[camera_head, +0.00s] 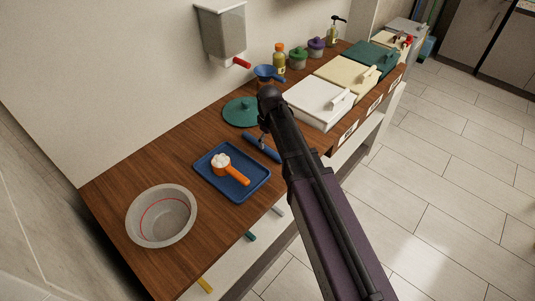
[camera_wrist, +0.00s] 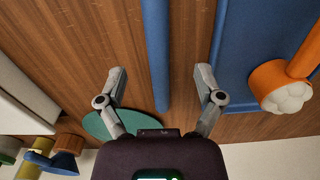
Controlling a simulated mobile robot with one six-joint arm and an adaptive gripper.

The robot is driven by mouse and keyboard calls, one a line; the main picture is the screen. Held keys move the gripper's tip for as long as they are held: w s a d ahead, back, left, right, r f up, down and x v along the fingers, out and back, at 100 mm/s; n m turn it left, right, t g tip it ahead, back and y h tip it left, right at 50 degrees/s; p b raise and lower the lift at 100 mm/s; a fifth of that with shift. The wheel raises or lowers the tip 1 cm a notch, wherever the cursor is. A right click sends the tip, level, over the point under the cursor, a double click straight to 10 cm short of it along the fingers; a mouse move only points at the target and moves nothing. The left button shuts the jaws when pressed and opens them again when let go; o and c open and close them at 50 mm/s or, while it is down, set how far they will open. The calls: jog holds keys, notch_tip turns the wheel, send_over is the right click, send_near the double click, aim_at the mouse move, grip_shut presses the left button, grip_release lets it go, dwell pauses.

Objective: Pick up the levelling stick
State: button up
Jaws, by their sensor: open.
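The levelling stick appears to be the blue bar (camera_head: 262,149) lying on the wooden counter between the blue tray and the green round lid. Part of it is hidden by my arm in the head view. In the wrist view the blue bar (camera_wrist: 157,45) runs lengthwise between the two fingers, with space on both sides. My gripper (camera_wrist: 160,76) is open and empty above it. How high the fingertips are over the counter I cannot tell. In the head view my arm hides most of the gripper.
The green lid (camera_head: 241,112) lies on the other side. Lidded boxes (camera_head: 318,103) line the far side.

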aim_at(270, 149)
jog(key=shift+f, duration=0.3)
jog(key=shift+d+f+b, duration=0.15)
jog(key=shift+f+b, duration=2.35)
jog(key=shift+b, duration=0.15)
grip_shut()
